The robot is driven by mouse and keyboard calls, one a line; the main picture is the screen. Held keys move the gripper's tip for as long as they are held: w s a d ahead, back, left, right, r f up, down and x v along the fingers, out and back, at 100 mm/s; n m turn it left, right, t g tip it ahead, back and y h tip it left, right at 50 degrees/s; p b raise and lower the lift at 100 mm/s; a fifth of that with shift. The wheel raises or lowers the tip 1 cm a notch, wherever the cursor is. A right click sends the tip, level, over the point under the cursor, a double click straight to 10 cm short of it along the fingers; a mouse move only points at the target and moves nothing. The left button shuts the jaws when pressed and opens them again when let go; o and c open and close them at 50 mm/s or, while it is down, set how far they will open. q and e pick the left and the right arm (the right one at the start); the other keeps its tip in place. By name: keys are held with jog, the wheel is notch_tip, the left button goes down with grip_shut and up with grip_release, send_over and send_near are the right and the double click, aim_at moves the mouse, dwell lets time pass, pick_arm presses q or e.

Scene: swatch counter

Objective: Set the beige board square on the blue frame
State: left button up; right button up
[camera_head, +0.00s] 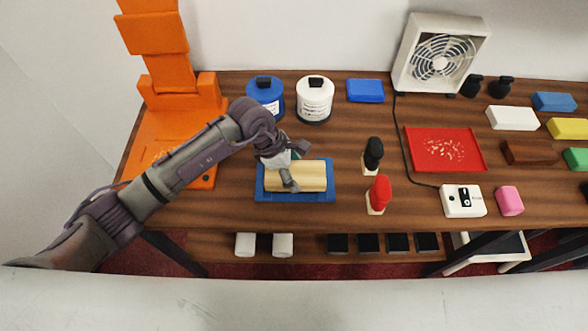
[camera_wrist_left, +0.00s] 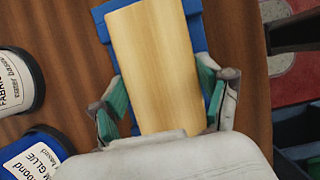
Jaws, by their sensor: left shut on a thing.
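The beige board (camera_head: 312,177) is a pale wood-grained block over the blue frame (camera_head: 326,195). In the head view its long side runs left to right, roughly in line with the frame, whose blue border shows around it. My left gripper (camera_head: 287,172) is shut on the board, one finger on each long side. In the left wrist view the board (camera_wrist_left: 158,70) lies between the green-padded fingertips of the left gripper (camera_wrist_left: 160,103). There it looks slightly turned against the blue frame (camera_wrist_left: 112,50). Whether the board touches the frame is unclear. My right gripper is not in view.
A blue tub (camera_head: 266,92) and a white tub (camera_head: 314,100) stand behind the frame. A black-knobbed stamp (camera_head: 373,154) and a red-knobbed one (camera_head: 379,194) stand to its right. A red tray (camera_head: 445,150) lies farther right. An orange stand (camera_head: 190,115) is at the left.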

pick_arm(q)
jog(key=shift+f, duration=0.2)
jog(key=o, duration=1.2)
jog(key=shift+o, duration=0.2)
jog(key=v, duration=1.2)
